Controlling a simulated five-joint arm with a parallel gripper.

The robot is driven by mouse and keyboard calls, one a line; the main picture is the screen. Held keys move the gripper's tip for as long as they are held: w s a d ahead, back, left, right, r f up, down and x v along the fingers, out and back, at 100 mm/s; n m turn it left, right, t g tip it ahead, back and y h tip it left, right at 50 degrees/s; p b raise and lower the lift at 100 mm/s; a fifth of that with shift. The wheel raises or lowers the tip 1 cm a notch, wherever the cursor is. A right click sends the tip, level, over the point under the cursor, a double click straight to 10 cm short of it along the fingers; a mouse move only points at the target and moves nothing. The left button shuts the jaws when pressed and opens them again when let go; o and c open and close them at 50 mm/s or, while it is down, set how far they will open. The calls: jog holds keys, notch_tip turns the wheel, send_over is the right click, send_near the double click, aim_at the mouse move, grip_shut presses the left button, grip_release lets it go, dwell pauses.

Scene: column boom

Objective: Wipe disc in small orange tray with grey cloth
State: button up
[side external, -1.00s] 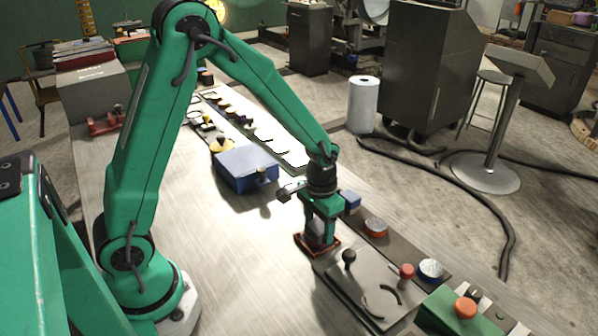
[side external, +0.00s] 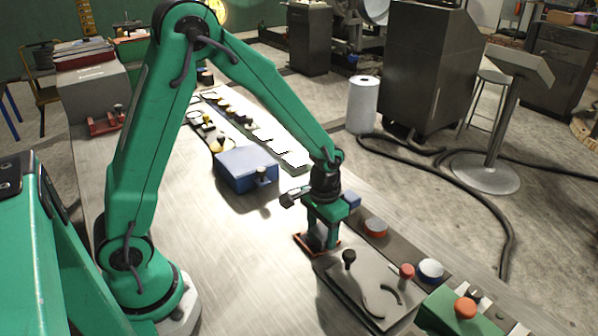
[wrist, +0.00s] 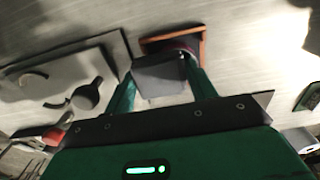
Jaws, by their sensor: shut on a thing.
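My gripper (side external: 321,236) points down over the small orange tray (side external: 299,241) on the metal bench. It is shut on the grey cloth, a dark block-like pad (wrist: 160,72) between the fingers in the wrist view. In that view the orange tray (wrist: 203,50) lies just beyond the fingertips, and the cloth covers part of it. A dark rounded edge, possibly the disc, shows inside the tray beside the cloth. Most of the disc is hidden, and I cannot tell whether the cloth touches it.
A grey plate (side external: 345,290) with a black knob and curved slots lies close to the right. Orange and white round pieces sit on a dark strip behind it. A blue box (side external: 246,169) stands behind left. The bench's left front is clear.

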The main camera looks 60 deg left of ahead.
jog(key=shift+s+d+r, duration=0.1)
jog(key=shift+d, duration=0.3)
jog(key=shift+a+r, duration=0.1)
jog(key=shift+r, duration=3.9)
